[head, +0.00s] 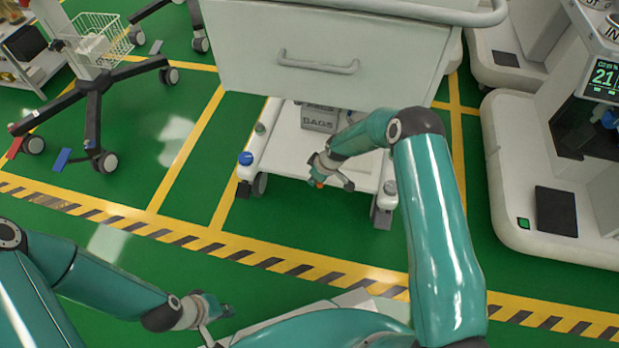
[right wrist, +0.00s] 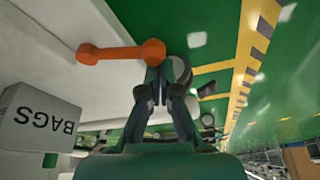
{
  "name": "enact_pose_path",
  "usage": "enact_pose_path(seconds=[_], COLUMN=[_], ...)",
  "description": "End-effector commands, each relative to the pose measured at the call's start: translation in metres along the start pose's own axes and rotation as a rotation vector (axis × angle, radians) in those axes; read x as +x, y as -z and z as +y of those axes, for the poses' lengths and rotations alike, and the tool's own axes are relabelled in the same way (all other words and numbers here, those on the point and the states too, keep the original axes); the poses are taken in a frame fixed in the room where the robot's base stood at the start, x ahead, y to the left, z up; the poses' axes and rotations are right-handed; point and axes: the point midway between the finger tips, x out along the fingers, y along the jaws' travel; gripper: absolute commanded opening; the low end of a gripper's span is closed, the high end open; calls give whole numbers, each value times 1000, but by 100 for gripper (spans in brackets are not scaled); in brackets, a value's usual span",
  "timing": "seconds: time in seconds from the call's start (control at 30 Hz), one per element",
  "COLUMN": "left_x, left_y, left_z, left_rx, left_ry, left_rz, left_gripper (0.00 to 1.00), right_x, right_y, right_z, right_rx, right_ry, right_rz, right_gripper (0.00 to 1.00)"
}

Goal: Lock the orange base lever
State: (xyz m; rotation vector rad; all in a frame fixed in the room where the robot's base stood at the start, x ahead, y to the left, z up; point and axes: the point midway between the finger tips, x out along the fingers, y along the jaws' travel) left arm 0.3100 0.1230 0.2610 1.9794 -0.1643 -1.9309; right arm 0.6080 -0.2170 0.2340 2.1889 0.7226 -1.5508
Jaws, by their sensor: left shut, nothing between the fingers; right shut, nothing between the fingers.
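The orange base lever (right wrist: 120,53) shows in the right wrist view as a bar with a round knob at each end, lying across the white cart base (right wrist: 150,15). Its right knob is just beyond the tips of my right gripper (right wrist: 155,76). I cannot tell whether they touch. In the head view only a small orange spot of the lever (head: 318,185) shows beside my right gripper (head: 319,173), low over the front of the base. The right gripper is shut and empty. My left gripper (head: 213,312) is shut and empty at the lower left, far from the cart.
The cart's drawer (head: 310,75) overhangs the base. A box marked BAGS (head: 319,120) stands on the base, and a blue knob (head: 245,158) sits at its left corner. A wheeled stand (head: 95,105) is at left, a white machine (head: 530,190) at right.

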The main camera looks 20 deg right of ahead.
Motion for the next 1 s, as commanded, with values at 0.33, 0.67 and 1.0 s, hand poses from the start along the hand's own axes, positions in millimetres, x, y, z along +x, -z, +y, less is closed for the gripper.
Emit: enact_pose_path(seconds=[0.33, 0.67, 1.0], left_x=[-4, -7, -12], left_y=[0, 0, 0], left_z=[2, 2, 4], left_rx=[0, 0, 0], left_ry=[0, 0, 0], left_rz=[0, 0, 0], left_gripper=[0, 0, 0], right_x=[-2, -3, -12], right_y=[-4, -9, -7], right_z=[-6, -13, -11], right_rx=[-1, 1, 0], right_ry=[0, -1, -1], right_rz=[-1, 0, 1], right_gripper=[0, 0, 0])
